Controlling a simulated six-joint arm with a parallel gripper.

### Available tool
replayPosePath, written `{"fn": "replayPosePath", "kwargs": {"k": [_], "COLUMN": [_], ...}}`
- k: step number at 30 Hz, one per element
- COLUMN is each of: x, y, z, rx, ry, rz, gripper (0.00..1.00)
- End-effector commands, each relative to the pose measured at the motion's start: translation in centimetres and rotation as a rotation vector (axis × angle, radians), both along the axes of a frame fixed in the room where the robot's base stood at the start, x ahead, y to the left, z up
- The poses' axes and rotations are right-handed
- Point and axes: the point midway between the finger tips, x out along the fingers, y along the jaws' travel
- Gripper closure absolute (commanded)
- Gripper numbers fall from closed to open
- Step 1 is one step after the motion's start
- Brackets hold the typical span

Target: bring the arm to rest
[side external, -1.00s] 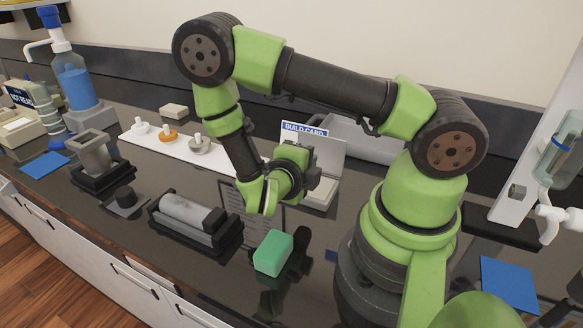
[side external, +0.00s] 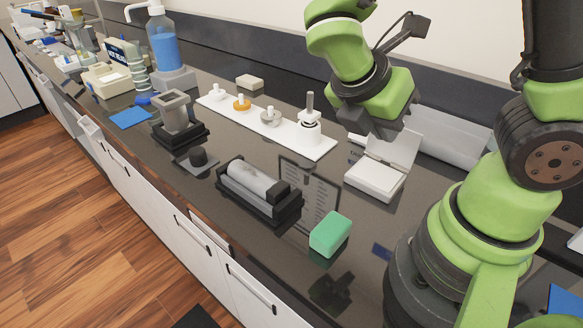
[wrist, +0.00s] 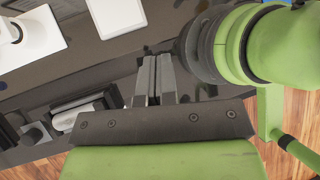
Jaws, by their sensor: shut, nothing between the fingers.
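My gripper (side external: 385,130) is raised above the counter in the side view, near the white box with its lid up (side external: 375,178). Its fingers are hard to make out there. In the wrist view the two grey fingers (wrist: 157,62) lie side by side, shut, with nothing between them. My arm's upper part runs out of the top of the side view.
The counter (side external: 350,285) holds a green block (side external: 330,233), a black cradle with a grey cylinder (side external: 255,181), a white strip with several knobbed pieces (side external: 322,146), a grey stand (side external: 176,112) and a blue-filled bottle (side external: 166,50). Bare counter lies around the green block.

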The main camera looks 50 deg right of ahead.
Motion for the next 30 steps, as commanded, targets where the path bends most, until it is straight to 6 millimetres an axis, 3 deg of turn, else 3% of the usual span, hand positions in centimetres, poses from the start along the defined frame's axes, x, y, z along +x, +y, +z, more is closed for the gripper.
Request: {"fn": "replayPosePath", "kwargs": {"k": [3, 9, 15, 21, 30], "x": [-0.6, -1.3, -1.7, -2.1, -2.1], "y": [0.9, 2.6, 3.9, 4.4, 4.4], "z": [2.3, 6.2, 9.9, 11.8, 11.9], "rx": [0.131, 0.391, 0.673, 0.834, 0.85], "ry": [-0.298, -0.701, -0.934, -0.995, -0.997], "rz": [-0.365, -0.994, -1.518, -1.763, -1.791], "gripper": [1.0, 1.0, 1.0, 1.0, 1.0]}}
